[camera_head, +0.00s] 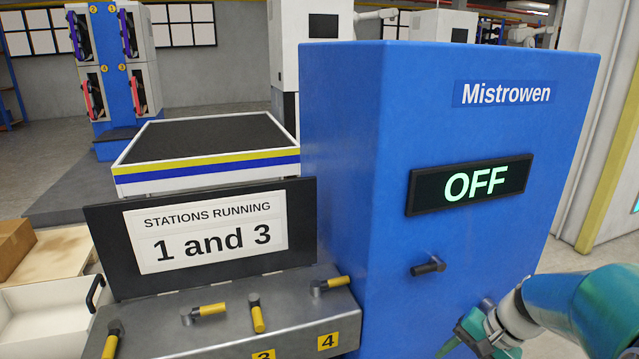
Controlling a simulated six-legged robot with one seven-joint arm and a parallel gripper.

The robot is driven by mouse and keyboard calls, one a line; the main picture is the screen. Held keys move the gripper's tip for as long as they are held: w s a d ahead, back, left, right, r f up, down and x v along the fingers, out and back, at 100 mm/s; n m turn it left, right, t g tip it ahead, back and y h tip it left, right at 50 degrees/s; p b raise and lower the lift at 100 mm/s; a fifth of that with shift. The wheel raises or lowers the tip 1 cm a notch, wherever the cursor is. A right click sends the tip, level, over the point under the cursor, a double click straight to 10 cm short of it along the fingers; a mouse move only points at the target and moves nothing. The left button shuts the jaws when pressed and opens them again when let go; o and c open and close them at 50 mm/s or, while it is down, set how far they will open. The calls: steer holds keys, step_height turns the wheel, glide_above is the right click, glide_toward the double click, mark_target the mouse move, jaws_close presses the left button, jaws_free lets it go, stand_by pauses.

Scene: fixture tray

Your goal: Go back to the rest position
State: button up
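My gripper (478,345) is at the lower right, in front of the blue cabinet (350,150) marked "Mistrowen". Its teal fingers are partly cut off by the bottom edge, so I cannot tell whether they are open or shut. I see nothing held in the visible part. My teal and white arm reaches in from the right edge. A short dark handle (428,267) on the cabinet front is above and left of my gripper, apart from it. The cabinet display (470,184) reads "OFF" in green.
A grey panel (290,335) at the lower left carries several yellow-handled levers; one lever (257,315) points down, another (330,285) points right. A sign (210,230) reads "STATIONS RUNNING 1 and 3". A white tray (45,305) is at far left.

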steer(key=s+a+r+n+t+h, duration=0.3)
steer(key=s+a+r+n+h, duration=0.2)
steer(key=s+a+r+n, duration=0.3)
steer(key=s+a+r, duration=0.3)
steer(key=a, duration=0.2)
steer(key=shift+s+r+n+t, duration=0.15)
steer(key=shift+n+t, duration=0.15)
steer(key=shift+n, duration=0.1)
stand_by(0.7)
